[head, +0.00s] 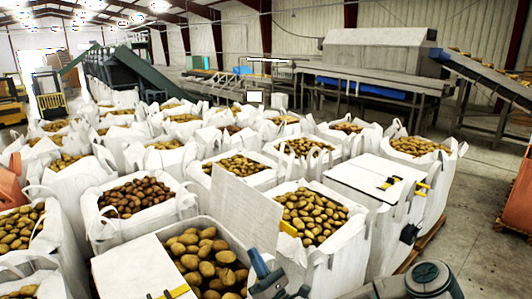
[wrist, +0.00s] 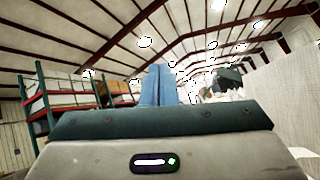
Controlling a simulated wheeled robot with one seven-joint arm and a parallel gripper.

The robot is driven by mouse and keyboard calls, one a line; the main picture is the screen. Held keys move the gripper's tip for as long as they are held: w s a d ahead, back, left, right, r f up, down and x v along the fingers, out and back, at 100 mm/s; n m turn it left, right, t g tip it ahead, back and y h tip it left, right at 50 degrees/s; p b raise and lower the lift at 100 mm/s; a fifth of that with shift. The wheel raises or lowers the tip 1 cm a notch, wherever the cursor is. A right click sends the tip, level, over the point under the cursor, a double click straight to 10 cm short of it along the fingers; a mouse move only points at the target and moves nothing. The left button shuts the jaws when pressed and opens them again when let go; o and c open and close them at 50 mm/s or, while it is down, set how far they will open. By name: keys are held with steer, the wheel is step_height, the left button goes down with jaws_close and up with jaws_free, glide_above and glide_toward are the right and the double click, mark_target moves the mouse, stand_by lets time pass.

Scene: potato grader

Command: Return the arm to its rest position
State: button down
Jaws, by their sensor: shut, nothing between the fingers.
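My gripper (head: 257,260) shows at the bottom middle of the head view, in front of a potato-filled container and low beside an upright white panel (head: 245,208). In the wrist view its blue fingers (wrist: 160,84) are together and point up toward the roof, with nothing between them. My arm's dark rounded link (head: 432,279) shows at the bottom right of the head view. Much of the arm between is out of frame or hidden.
Many white bags of potatoes (head: 100,200) crowd the floor ahead. A white-topped box (head: 372,178) with yellow and black pieces stands right of my gripper. A conveyor (head: 490,80) and grader are behind. Concrete floor (head: 480,225) is open at the right. Shelving (wrist: 50,105) shows in the wrist view.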

steer(key=s+a+r+n+g+y, duration=0.1)
steer(key=s+a+n+g+y, duration=0.25)
steer(key=s+n+g, duration=0.45)
steer(key=s+a+n+g+y, duration=0.3)
steer(key=s+a+n+g, duration=0.1)
steer(key=n+g, duration=0.8)
steer(key=s+d+f+n+g+h, duration=0.2)
steer(key=s+d+n+g+h, duration=0.1)
steer(key=s+n+g+h, duration=0.5)
steer(key=s+d+r+n+t+h, duration=0.2)
steer(key=d+h, duration=0.5)
steer(key=d, duration=0.4)
steer(key=s+d+r+n+t+h, duration=0.2)
steer(key=s+d+r+t+h, duration=0.2)
steer(key=d+r+t+h, duration=0.3)
steer(key=d+t+h+b, duration=0.1)
steer(key=d+t, duration=0.1)
steer(key=d, duration=0.2)
steer(key=shift+s+n, duration=0.2)
steer(key=shift+n, duration=0.2)
steer(key=shift+d, duration=0.1)
